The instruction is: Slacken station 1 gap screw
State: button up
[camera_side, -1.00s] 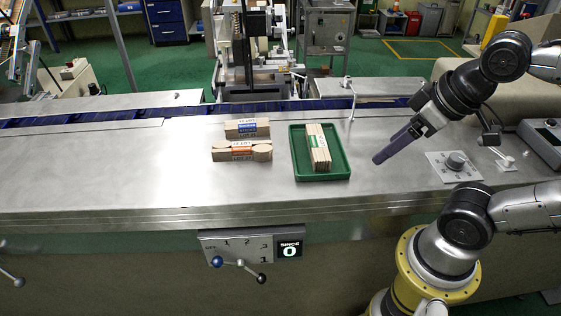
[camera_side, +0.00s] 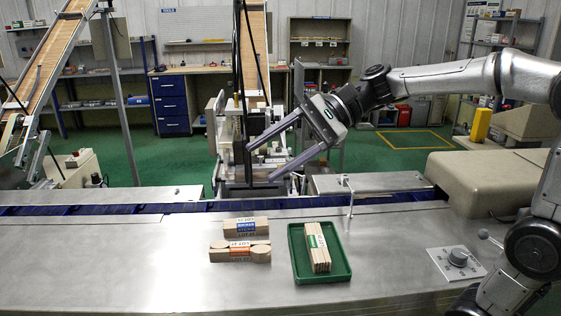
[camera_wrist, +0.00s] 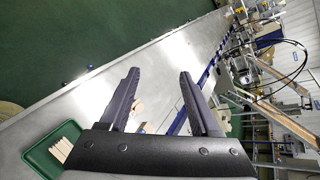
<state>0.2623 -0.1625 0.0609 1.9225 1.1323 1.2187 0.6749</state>
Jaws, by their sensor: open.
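I cannot pick out the station 1 gap screw for certain in either view. The wrapping machine (camera_side: 228,150) stands behind the blue conveyor in the side view. My gripper (camera_side: 261,162) is raised at the machine's right side, with its two long dark fingers spread and pointing left and down. It overlaps part of the machine in the picture, and I cannot tell whether it touches it. In the wrist view my gripper (camera_wrist: 159,72) is open, with nothing held between the fingers.
A green tray (camera_side: 296,272) holds a bundle of sticks (camera_side: 318,254). Two wrapped bundles, one blue-banded (camera_side: 246,227) and one orange-banded (camera_side: 240,252), lie left of it. A thin post (camera_side: 350,197) rises by the conveyor (camera_side: 110,209). A knob plate (camera_side: 457,260) is at right. The bench's left is clear.

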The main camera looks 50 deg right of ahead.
jog(key=w+d+r+m+t+y, duration=0.1)
jog(key=w+d+m+t+y, duration=0.1)
jog(key=w+d+m, duration=0.5)
jog(key=m+t+h, duration=0.4)
jog(key=m+t, duration=0.3)
jog(key=m, duration=0.1)
send_over(280, 164)
jog(key=v, duration=0.5)
notch_tip(280, 164, down, 14)
jog(key=shift+w+d+r, duration=0.1)
jog(key=shift+d+r, duration=0.05)
jog(key=shift+d, duration=0.15)
notch_tip(280, 164, down, 6)
jog(key=shift+f, duration=0.1)
jog(key=x, duration=0.4)
jog(key=shift+f, duration=0.2)
jog(key=shift+w+a, duration=0.4)
